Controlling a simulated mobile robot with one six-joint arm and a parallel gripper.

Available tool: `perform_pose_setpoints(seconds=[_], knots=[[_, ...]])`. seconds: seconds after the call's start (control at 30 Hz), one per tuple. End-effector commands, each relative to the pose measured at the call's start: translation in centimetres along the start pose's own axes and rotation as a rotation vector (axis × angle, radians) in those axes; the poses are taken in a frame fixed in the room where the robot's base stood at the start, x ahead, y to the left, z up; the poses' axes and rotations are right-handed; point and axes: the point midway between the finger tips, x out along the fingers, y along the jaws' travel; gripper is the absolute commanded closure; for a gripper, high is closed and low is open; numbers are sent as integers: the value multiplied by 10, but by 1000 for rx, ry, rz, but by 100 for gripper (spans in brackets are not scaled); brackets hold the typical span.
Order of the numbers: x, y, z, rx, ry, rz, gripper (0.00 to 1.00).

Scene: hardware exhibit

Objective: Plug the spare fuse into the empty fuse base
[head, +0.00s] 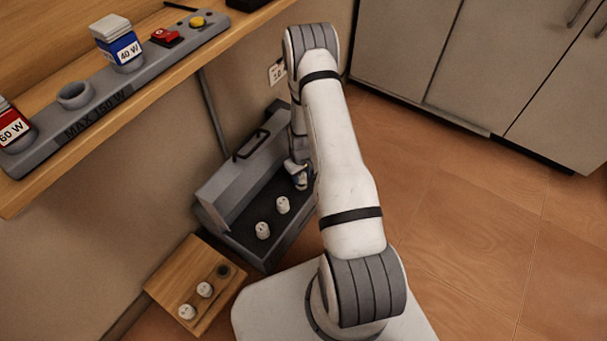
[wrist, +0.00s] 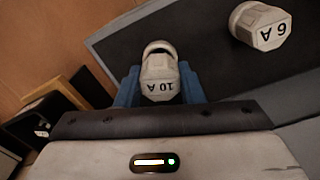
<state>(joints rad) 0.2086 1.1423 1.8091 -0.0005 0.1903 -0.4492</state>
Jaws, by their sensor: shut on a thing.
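My gripper (wrist: 160,90) is shut on a white fuse marked 10 A (wrist: 159,70), with a blue finger on each side of it. In the head view my gripper (head: 300,177) is low over the dark tray of the grey toolbox (head: 232,243), partly behind my arm. I cannot tell whether the held fuse still touches the tray. A white fuse marked 6 A (wrist: 262,27) stands apart from it in the wrist view. The wooden fuse board (head: 165,285) has two white fuses (head: 204,289) and a dark empty base (head: 224,270) at its right end.
Two white fuses (head: 262,230) stand in the toolbox tray. The toolbox lid with its black handle (head: 250,144) is raised on the wall side. A wooden counter (head: 60,185) with a lamp-socket strip overhangs at upper left. Open tiled floor (head: 470,230) lies to the right.

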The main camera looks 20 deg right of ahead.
Motion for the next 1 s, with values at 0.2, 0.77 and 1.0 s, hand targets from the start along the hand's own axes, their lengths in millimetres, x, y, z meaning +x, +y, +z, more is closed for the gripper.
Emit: perform_pose_setpoints(seconds=[0.2,0.77,1.0], knots=[[0,0,0,-1,0,0,87],[9,0,0,-1,0,0,87],[9,-1,0,-2,0,0,87]])
